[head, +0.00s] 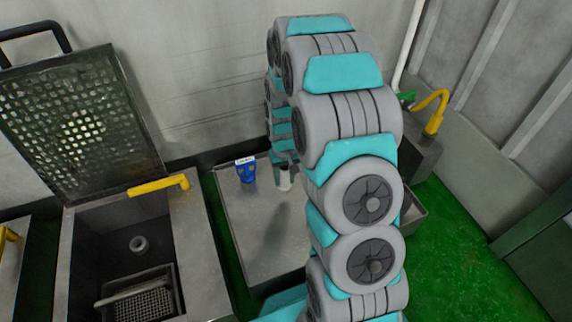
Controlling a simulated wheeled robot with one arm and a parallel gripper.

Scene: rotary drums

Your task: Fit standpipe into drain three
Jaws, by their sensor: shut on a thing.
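My gripper (285,181) points down above the metal worktop, partly hidden by my own arm. It is shut on a small pale piece; I cannot tell from this view whether this is the standpipe. A grey sink (190,250) stands at the left with its perforated lid (80,125) raised. A round drain ring (138,243) shows on the sink's floor, apart from my gripper. I see no number that tells which drain it is.
A basket (140,297) lies in the left sink. A yellow tap (158,186) juts over it. A blue labelled container (245,170) stands on the worktop (252,235), close left of my gripper. Another basin (422,150) with a yellow tap (435,112) is at the right.

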